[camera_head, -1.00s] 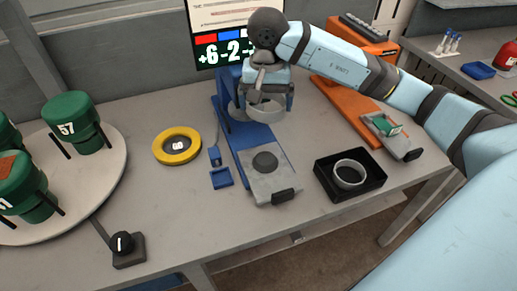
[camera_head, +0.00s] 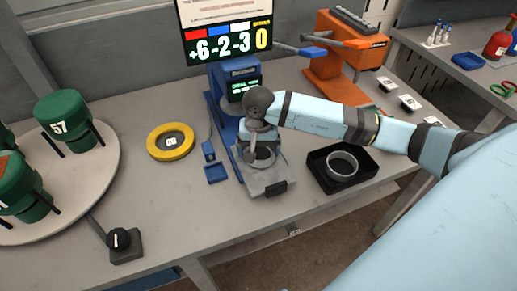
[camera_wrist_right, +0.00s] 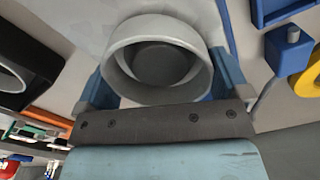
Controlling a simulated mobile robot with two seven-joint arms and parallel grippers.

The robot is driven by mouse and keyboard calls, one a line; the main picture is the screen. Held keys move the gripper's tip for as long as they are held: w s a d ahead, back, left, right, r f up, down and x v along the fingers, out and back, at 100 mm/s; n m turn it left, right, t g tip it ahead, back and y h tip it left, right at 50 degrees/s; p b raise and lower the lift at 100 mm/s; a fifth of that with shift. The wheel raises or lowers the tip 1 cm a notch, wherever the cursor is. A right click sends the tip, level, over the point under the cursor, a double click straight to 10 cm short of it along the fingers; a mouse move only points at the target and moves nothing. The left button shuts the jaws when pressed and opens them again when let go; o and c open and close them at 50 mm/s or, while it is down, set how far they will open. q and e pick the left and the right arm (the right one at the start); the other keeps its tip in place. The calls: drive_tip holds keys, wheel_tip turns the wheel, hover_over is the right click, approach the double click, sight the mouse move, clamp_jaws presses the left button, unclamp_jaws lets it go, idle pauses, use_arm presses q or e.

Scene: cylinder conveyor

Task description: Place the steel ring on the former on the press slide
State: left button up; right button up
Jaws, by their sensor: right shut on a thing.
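My right gripper (camera_head: 260,153) holds a pale grey steel ring (camera_head: 264,158) over the press slide (camera_head: 266,184) of the blue press. In the right wrist view the ring (camera_wrist_right: 157,58) sits between the two blue fingers. The dark round former (camera_wrist_right: 158,64) shows through the ring's opening, roughly centred. I cannot tell whether the ring is around the former or still a little above it. In the head view my gripper hides most of the former. My left gripper is not in view.
A black tray (camera_head: 314,176) with another grey ring (camera_head: 342,165) stands just right of the slide. A yellow ring-shaped stand (camera_head: 157,151) and a small blue holder (camera_head: 216,174) are to the left. A knob box (camera_head: 125,245) is at front left. An orange press (camera_head: 345,55) stands behind.

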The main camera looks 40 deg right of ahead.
sight(259, 152)
drive_tip(key=shift+f, duration=0.35)
drive_tip(key=shift+f+b, duration=0.2)
drive_tip(key=shift+b, duration=0.1)
drive_tip(key=o, duration=0.6)
drive_tip(key=shift+r, duration=0.1)
drive_tip(key=shift+r+p, duration=0.2)
drive_tip(key=shift+p, duration=0.15)
wheel_tip(259, 152, up, 12)
drive_tip(key=shift+b, duration=0.5)
drive_tip(key=shift+f, duration=0.1)
